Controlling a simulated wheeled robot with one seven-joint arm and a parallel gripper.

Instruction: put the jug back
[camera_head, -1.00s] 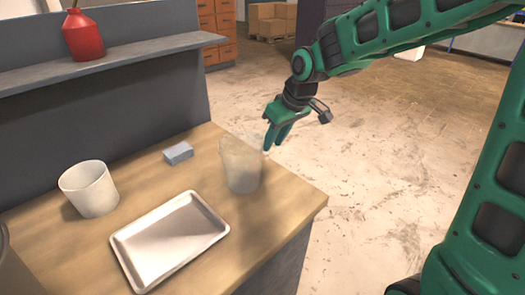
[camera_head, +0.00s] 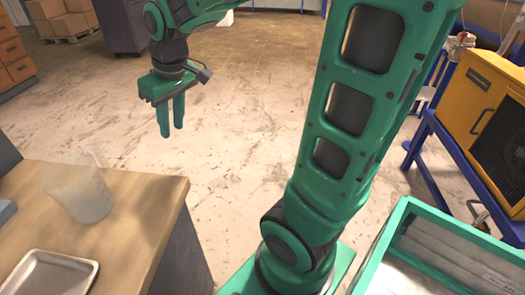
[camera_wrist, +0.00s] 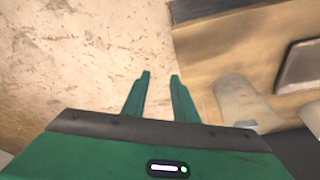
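The jug (camera_head: 78,190) is a translucent, pale, beaker-like vessel with a handle. It stands upright on the wooden bench top (camera_head: 130,215), near the back corner. It also shows in the wrist view (camera_wrist: 242,105), to the right of the fingers. My gripper (camera_head: 172,134) is to the right of the jug, beyond the bench edge and over the floor. Its two green fingers point down with an empty gap between them, also clear in the wrist view (camera_wrist: 160,76). It is apart from the jug.
A metal tray (camera_head: 50,275) lies on the bench in front of the jug. A green-rimmed crate (camera_head: 470,235) is at the lower right, with a yellow machine (camera_head: 490,105) on a blue stand behind it. The floor (camera_head: 245,90) behind is open.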

